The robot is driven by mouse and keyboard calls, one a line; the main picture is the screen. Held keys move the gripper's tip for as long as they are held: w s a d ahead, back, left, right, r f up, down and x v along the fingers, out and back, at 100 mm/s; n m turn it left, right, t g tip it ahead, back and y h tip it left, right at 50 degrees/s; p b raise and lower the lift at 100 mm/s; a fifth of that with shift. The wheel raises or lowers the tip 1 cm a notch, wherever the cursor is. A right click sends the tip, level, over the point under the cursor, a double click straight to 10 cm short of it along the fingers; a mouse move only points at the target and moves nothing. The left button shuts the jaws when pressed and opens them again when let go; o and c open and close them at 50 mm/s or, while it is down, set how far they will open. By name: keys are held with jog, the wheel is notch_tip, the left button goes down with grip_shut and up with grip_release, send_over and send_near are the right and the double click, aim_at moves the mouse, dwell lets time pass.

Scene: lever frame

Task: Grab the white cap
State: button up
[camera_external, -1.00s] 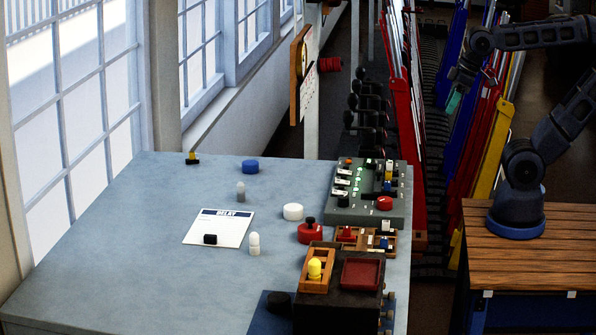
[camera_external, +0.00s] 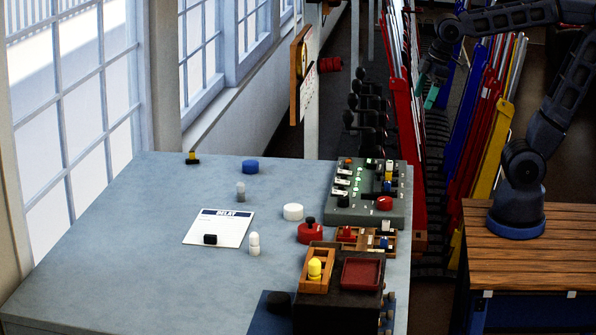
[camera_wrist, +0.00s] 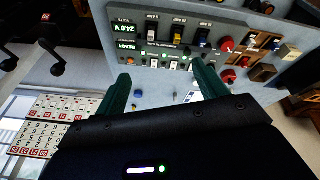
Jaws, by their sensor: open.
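A round white cap (camera_external: 293,211) lies on the grey-blue table (camera_external: 130,240), right of the paper sheet and left of the control panel in the external view. My gripper (camera_external: 427,88) is open and empty, raised beyond the table's right side, far from the white cap. Its two green fingers (camera_wrist: 161,70) are spread apart in the wrist view. I cannot make out the round white cap there.
The control panel (camera_external: 345,212) with switches stands at the table's right edge. A red button (camera_external: 310,233), a wooden tray (camera_external: 352,244) and a dark box (camera_external: 345,306) crowd the near right. A blue cap (camera_external: 250,166) lies farther back. The table's left part is clear.

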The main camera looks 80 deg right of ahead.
jog(key=w+a+n+g, duration=0.1)
jog(key=w+a+n, duration=0.3)
jog(key=w, duration=0.5)
jog(key=n+g, duration=0.3)
jog(key=n, duration=1)
send_over(293, 207)
notch_tip(293, 207, down, 15)
jog(key=f, duration=0.5)
jog(key=shift+s+a+f, duration=0.1)
jog(key=shift+s+a, duration=0.05)
jog(key=shift+a, duration=0.15)
jog(key=shift+d+f, duration=0.2)
jog(key=shift+f, duration=1.2)
jog(key=shift+d+f, duration=0.15)
jog(key=shift+f, duration=1.25)
jog(key=c, duration=1)
jog(key=shift+r, duration=0.1)
